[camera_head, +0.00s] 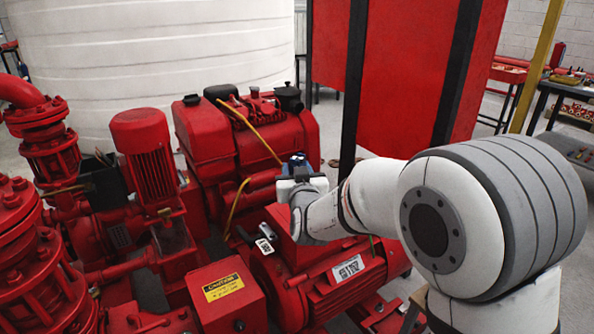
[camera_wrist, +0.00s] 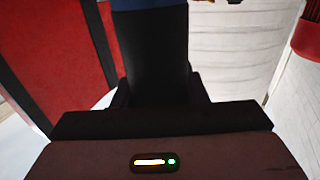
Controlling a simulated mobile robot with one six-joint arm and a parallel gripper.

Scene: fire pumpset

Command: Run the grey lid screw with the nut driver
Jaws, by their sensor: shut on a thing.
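My gripper (camera_head: 298,176) is in the middle of the head view, above the red motor. In the wrist view my gripper (camera_wrist: 158,92) is shut on a thick black handle with a blue band at its far end, which I take as the nut driver (camera_wrist: 152,50). A small blue part of the nut driver (camera_head: 296,160) shows at the gripper in the head view. Its tip is not visible in either view. I cannot make out the grey lid screw; my gripper and arm cover part of the motor top.
The red motor (camera_head: 345,290) with a white label lies below my arm. A red box with a yellow caution label (camera_head: 223,286) stands at front left. A red engine (camera_head: 225,140) with yellow hoses is behind, red pipework (camera_head: 40,270) at left, and a tall red panel (camera_head: 405,75) behind my arm.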

